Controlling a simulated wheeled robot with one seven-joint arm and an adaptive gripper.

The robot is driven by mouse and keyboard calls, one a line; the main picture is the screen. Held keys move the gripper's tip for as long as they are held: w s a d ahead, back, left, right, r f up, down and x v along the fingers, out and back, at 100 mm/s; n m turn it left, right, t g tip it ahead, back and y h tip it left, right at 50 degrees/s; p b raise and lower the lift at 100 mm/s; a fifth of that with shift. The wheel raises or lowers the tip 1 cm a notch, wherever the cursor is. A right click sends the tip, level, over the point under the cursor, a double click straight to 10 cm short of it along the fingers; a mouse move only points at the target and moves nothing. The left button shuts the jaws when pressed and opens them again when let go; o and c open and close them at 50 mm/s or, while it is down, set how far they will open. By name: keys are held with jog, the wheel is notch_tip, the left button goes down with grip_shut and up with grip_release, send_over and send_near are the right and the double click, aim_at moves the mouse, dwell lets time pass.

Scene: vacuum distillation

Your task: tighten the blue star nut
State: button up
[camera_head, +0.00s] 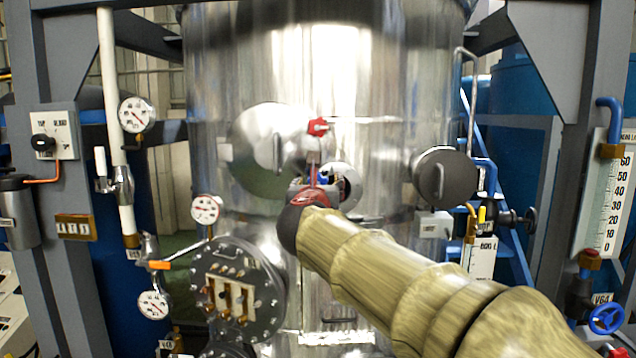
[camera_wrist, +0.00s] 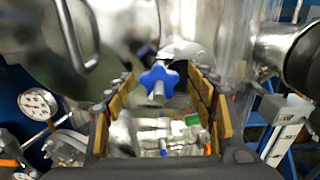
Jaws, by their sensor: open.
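The blue star nut (camera_wrist: 158,77) shows in the wrist view as a lobed blue knob with a grey metal stub at its middle, facing the camera. It appears between the far ends of my gripper's (camera_wrist: 163,84) two tan-padded fingers, which stand apart on either side. I see no clear contact between pads and nut; the depth gap is hard to judge. In the head view, my arm reaches to the steel vessel (camera_head: 385,75), and its wrist hides most of the fingers. Only a small speck of blue (camera_head: 322,178) shows there beside the wrist.
A red-headed fitting (camera_head: 318,126) sits just above my wrist. A dark round port (camera_head: 445,177) protrudes at right, and a bolted round flange (camera_head: 238,290) at lower left. Gauges (camera_head: 137,115) and a white pipe (camera_head: 113,90) stand at left.

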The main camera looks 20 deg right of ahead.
jog(key=shift+w, duration=0.4)
jog(key=shift+s, duration=0.1)
jog(key=shift+c, duration=0.4)
jog(key=c, duration=1.1)
